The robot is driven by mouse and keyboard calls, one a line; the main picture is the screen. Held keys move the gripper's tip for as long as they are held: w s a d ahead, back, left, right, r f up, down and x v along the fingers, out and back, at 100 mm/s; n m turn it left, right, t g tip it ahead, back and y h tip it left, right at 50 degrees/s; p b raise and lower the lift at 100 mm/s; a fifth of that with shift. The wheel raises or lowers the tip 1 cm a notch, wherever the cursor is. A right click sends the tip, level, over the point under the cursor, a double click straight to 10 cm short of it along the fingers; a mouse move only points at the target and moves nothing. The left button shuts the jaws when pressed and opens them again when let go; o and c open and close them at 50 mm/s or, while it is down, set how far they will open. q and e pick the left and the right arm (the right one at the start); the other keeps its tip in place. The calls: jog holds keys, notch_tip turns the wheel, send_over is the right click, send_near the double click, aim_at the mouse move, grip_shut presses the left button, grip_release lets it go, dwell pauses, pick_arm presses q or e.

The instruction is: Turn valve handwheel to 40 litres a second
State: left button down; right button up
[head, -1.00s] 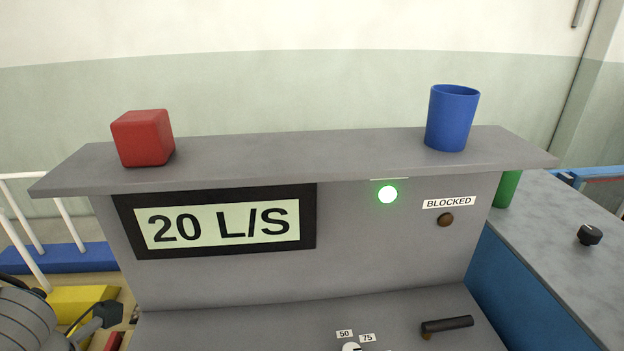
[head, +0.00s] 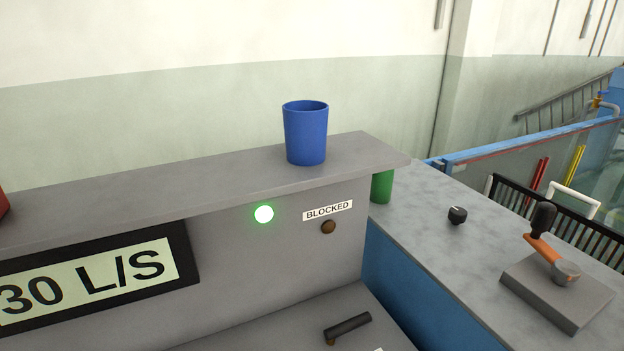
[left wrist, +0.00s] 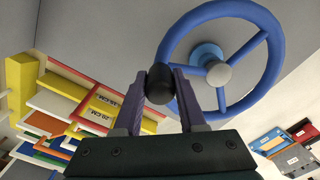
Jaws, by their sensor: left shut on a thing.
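The blue valve handwheel (left wrist: 262,93) shows in the left wrist view, with spokes and a grey hub. My left gripper (left wrist: 159,90) is shut on the wheel's dark knob (left wrist: 159,77) at the left of the rim. The display (head: 88,276) in the head view reads 30 L/S, its left edge cut off. A green lamp (head: 264,214) is lit beside it. The lamp under the BLOCKED label (head: 328,211) is dark brown. The handwheel and both grippers are outside the head view.
A blue cup (head: 305,134) stands on the console's top shelf, with part of a red block (head: 3,203) at the far left. A black lever (head: 348,328) sits on the lower panel. A grey bench to the right bears a green object (head: 381,186), a black knob (head: 457,215) and an orange-handled lever (head: 548,254).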

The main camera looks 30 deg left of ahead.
pick_arm(q)
jog(key=shift+w, duration=0.35)
jog(key=c, duration=0.5)
grip_release()
jog(key=shift+r, duration=0.1)
notch_tip(320, 180, up, 10)
jog(key=shift+f+p, duration=0.15)
jog(key=shift+p, duration=0.45)
